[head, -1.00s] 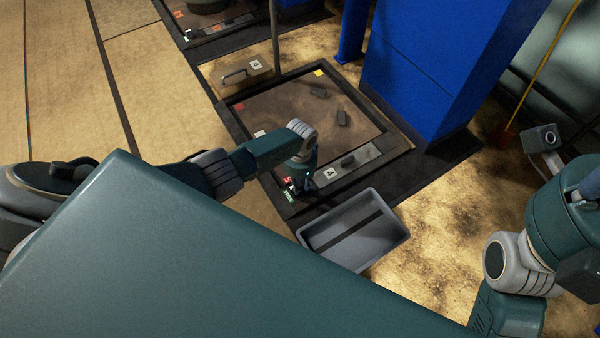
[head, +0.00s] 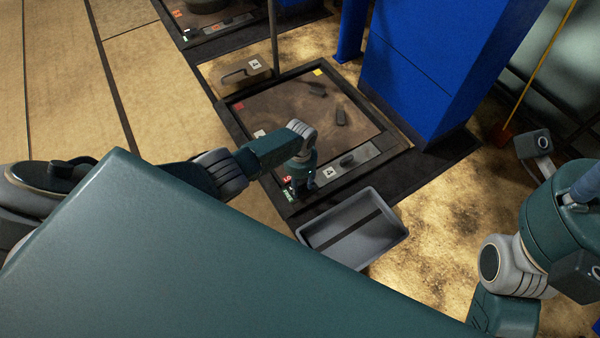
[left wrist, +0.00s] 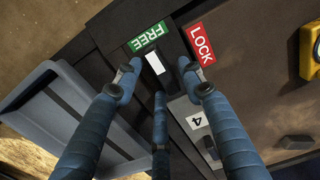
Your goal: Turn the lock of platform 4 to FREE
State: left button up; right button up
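Platform 4 (head: 275,103) is a brown plate in a dark frame, with a "4" label (head: 328,172) on its grey front strip. Its lock is a dark piece with a white stripe (left wrist: 155,62), seen in the left wrist view. The stripe's upper end lies just below the green FREE label (left wrist: 148,37). The red LOCK label (left wrist: 201,45) is to the right. My left gripper (left wrist: 158,72) is open over the lock, with blue fingers on either side of it; I cannot tell whether they touch it. In the head view my left wrist hides the lock. My right gripper is not visible.
A grey tray (head: 313,240) stands close in front of the platform. A yellow object (left wrist: 311,50) is near the LOCK label.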

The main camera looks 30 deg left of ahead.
aim_at(300, 185)
pick_arm(q)
jog(key=shift+a+r, duration=0.1)
jog(key=shift+r, duration=0.05)
jog(key=shift+w+r, duration=0.1)
jog(key=shift+r, duration=0.1)
notch_tip(300, 185, up, 11)
jog(key=shift+r, duration=0.15)
dwell(0.4)
dwell(0.4)
